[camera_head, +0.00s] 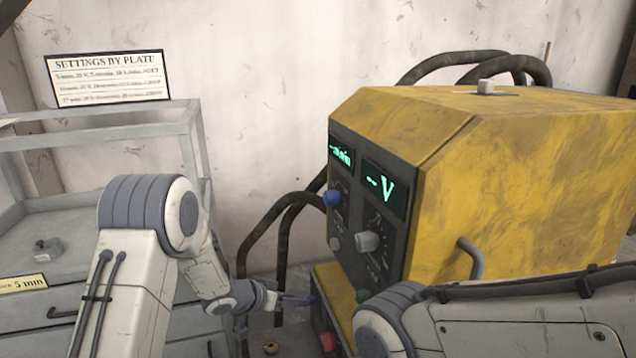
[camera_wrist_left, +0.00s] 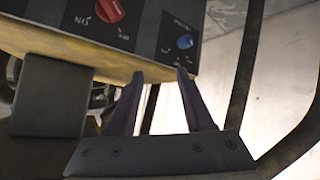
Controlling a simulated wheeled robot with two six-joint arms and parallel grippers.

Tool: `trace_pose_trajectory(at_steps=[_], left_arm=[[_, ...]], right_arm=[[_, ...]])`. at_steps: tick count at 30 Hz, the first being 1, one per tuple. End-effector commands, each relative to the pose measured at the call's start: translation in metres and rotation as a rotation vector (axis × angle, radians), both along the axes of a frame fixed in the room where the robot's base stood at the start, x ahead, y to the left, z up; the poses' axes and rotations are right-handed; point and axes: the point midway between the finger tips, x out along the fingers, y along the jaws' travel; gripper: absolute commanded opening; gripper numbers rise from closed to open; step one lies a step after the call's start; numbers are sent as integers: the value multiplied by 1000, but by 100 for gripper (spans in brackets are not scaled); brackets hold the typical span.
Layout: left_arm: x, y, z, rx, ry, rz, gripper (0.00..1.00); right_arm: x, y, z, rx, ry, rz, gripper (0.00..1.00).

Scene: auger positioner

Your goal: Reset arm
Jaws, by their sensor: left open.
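My left arm reaches in from the left, bent at its grey joint. My left gripper (camera_head: 297,300) is low beside the front of the yellow machine (camera_head: 540,180). In the left wrist view the two dark fingers (camera_wrist_left: 160,85) stand apart with nothing between them. Their tips are just below a dark panel with a red knob (camera_wrist_left: 110,10) and a blue knob (camera_wrist_left: 185,41); I cannot tell whether they touch it. My right arm crosses the lower right of the head view; its gripper is out of view.
The machine's upper panel has a blue knob (camera_head: 332,197), a grey knob (camera_head: 368,242) and green displays (camera_head: 385,188). Dark hoses (camera_head: 245,255) hang between it and the wall. A grey shelf (camera_head: 110,120) stands left under a settings sign (camera_head: 108,78).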

Motion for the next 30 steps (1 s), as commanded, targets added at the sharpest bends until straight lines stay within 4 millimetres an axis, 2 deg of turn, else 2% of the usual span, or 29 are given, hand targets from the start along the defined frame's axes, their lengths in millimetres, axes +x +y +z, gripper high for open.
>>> trace_pose_trajectory(at_steps=[1, 5, 8, 9, 15, 21, 25, 27, 30], left_arm=[[-3, -10, 22, 87, -26, 23, 52], [-31, -18, 63, 291, -16, 106, 52], [-76, -21, 88, 413, 43, 142, 52], [-99, -22, 96, 453, 79, 148, 52], [-227, -24, 117, 574, 303, 84, 52], [-325, -23, 125, 609, 484, -45, 52], [-381, -21, 130, 615, 586, -148, 52], [-375, -21, 157, 616, 582, -134, 52], [-374, -21, 179, 616, 582, -131, 52]], right_arm=[[0, 0, 0, 0, 0, 0, 57], [0, 0, 0, 0, 0, 0, 57], [0, 0, 0, 0, 0, 0, 57], [0, 0, 0, 0, 0, 0, 57], [0, 0, 0, 0, 0, 0, 57], [0, 0, 0, 0, 0, 0, 57], [0, 0, 0, 0, 0, 0, 57], [0, 0, 28, -1, 1, 0, 57], [0, 0, 51, 1, -1, 0, 57]])
